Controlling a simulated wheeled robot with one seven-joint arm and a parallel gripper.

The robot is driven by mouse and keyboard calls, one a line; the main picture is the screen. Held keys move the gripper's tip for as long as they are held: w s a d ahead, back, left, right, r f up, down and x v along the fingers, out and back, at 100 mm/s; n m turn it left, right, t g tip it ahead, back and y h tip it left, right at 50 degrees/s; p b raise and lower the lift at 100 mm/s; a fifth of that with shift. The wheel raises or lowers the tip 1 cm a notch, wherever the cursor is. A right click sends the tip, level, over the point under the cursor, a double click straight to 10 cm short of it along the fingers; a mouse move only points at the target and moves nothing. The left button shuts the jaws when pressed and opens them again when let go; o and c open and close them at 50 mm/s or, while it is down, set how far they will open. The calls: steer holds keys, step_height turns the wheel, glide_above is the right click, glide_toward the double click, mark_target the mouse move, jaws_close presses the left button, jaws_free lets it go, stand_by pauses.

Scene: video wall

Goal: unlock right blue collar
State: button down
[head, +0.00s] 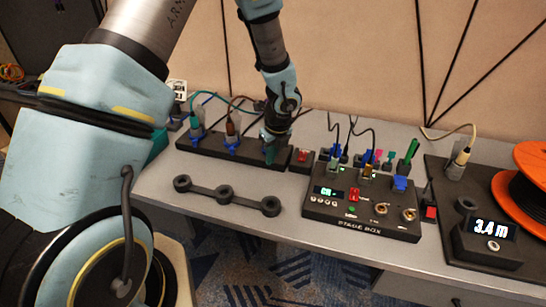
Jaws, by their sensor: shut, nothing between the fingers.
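A dark block (218,156) on the table holds plugs with blue collars: a teal plug at the left and a brown plug (231,128) in the middle. The left blue collar (196,139) and the middle blue collar (232,142) show clearly. My gripper (275,137) points down there, shut and empty. Whether it touches the collar or plug cannot be told, as the arm's end covers that spot.
The stage box (361,208), with another blue collar (401,184), stands to the right. Beyond are an orange reel (525,185) and a 3.4 m display (492,230). Cables hang behind; the table's front strip is mostly clear.

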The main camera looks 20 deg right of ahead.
steer(key=a+m, duration=0.1)
steer(key=w+a+m+p, duration=0.1)
steer(key=a+m+h, duration=0.1)
steer(key=m, duration=0.1)
steer(key=shift+w+r, duration=0.1)
steer(key=shift+w, duration=0.25)
steer(key=shift+w+a+p, duration=0.4)
steer(key=shift+w+p, duration=0.05)
steer(key=shift+d, duration=0.1)
steer(key=shift+d+p, duration=0.5)
steer(key=shift+d, duration=0.2)
